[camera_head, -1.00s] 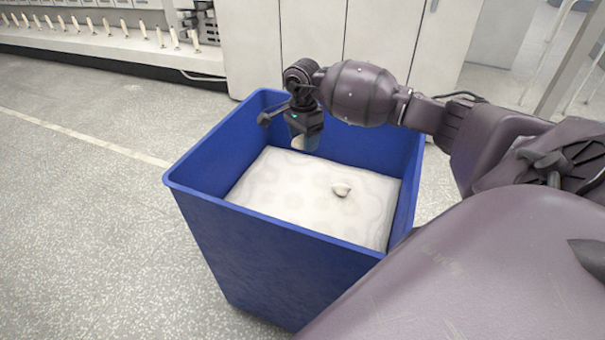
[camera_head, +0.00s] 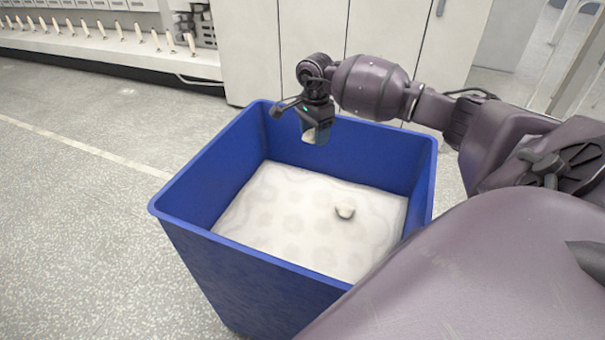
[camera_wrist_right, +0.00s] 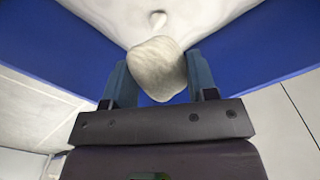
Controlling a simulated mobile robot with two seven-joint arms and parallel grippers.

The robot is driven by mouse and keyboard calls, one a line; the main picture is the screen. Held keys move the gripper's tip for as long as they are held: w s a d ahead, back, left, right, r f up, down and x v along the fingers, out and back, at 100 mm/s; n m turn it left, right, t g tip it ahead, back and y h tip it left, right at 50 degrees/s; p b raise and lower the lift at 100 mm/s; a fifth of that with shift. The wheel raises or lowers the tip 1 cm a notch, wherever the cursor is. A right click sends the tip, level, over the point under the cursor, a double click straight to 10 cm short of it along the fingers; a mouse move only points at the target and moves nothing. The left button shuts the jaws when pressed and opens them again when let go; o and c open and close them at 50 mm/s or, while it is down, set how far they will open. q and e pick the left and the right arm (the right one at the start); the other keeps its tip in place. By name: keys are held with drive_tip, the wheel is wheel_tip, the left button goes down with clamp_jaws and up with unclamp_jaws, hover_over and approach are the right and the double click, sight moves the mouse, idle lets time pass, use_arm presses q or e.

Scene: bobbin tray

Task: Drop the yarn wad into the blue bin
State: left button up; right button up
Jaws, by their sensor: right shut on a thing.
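The blue bin (camera_head: 262,280) stands on the floor in front of me, with a pale, whitish bottom. My right gripper (camera_head: 314,136) is over the far part of the bin. In the right wrist view, its two blue-grey fingers (camera_wrist_right: 158,82) are shut on an off-white yarn wad (camera_wrist_right: 157,68). The wad shows only partly in the head view (camera_head: 309,137), below the gripper body. My left gripper is not in view.
Light cabinets (camera_head: 285,50) stand behind the bin. A machine ledge with a row of several bobbins (camera_head: 120,34) runs along the back left. The speckled floor (camera_head: 70,200) left of the bin is clear.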

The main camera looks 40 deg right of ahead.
wheel_tip(320, 180, down, 3)
drive_tip(key=shift+f+b, duration=0.15)
drive_tip(key=shift+b, duration=0.35)
drive_tip(key=shift+f, duration=0.7)
drive_tip(key=o, duration=1)
drive_tip(key=shift+c, duration=0.2)
drive_tip(key=r, duration=0.4)
drive_tip(key=r+b, duration=0.1)
drive_tip(key=r, duration=0.4)
drive_tip(key=shift+w+r, duration=0.2)
drive_tip(key=shift+r, duration=0.7)
